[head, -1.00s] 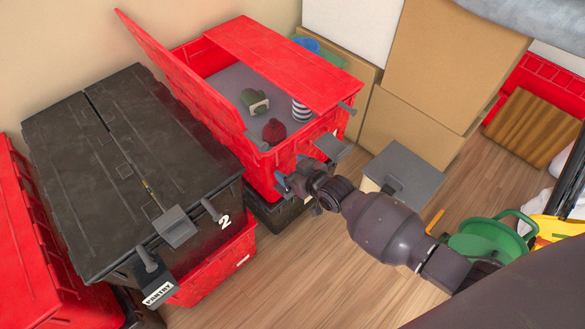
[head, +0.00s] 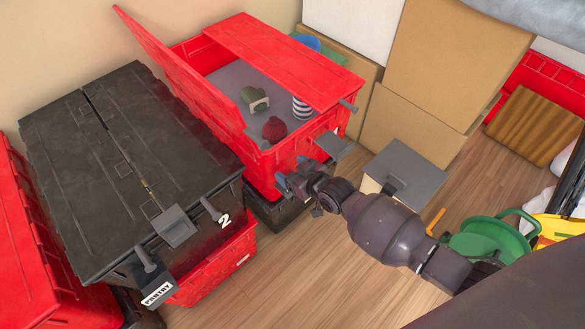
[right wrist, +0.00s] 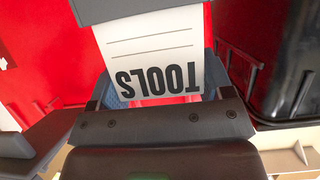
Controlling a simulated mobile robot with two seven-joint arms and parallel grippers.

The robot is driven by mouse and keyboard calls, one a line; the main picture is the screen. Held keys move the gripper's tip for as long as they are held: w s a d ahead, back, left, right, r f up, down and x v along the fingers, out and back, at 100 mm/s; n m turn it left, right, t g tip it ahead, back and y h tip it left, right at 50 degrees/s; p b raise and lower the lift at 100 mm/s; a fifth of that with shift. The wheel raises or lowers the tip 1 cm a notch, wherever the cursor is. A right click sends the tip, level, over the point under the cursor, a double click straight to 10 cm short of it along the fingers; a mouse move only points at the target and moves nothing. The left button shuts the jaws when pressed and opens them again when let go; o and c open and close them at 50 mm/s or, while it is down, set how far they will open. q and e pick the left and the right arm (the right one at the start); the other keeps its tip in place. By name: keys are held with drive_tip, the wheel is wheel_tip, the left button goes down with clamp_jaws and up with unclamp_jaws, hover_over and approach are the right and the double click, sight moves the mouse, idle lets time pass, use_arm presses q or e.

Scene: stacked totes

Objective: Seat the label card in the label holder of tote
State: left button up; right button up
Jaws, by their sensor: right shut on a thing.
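The white label card (right wrist: 155,60), printed TOOLS and upside down in the right wrist view, is in my right gripper (head: 290,185). That gripper is shut on the card at the front of the open red tote (head: 270,170). Its fingers (right wrist: 158,92) show at the card's lettered end. A dark grey piece (right wrist: 135,10) covers the card's far edge; I cannot tell whether this is the label holder or a latch, or whether the card touches it. The card is too small to make out in the head view. My left gripper is not seen.
A black tote (head: 130,170) with a PANTRY label (head: 158,294) stands at left. The red tote's lid flap (head: 185,75) stands raised, with a grey latch (head: 333,146) jutting from its front. A grey-topped box (head: 405,172) and green container (head: 488,242) stand right.

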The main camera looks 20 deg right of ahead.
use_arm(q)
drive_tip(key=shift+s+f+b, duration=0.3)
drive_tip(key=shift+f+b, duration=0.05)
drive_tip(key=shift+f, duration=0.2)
use_arm(e)
drive_tip(key=shift+f, duration=0.85)
use_arm(q)
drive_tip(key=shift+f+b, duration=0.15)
drive_tip(key=shift+b, duration=0.15)
use_arm(e)
drive_tip(key=shift+f, duration=0.55)
drive_tip(key=o, duration=0.9)
use_arm(q)
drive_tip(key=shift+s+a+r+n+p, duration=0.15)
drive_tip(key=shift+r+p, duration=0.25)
drive_tip(key=shift+p, duration=0.55)
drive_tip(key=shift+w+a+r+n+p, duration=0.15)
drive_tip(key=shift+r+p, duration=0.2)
drive_tip(key=shift+p, duration=0.55)
use_arm(e)
drive_tip(key=shift+v, duration=5.45)
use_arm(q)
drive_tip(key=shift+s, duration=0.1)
use_arm(e)
drive_tip(key=shift+r, duration=0.1)
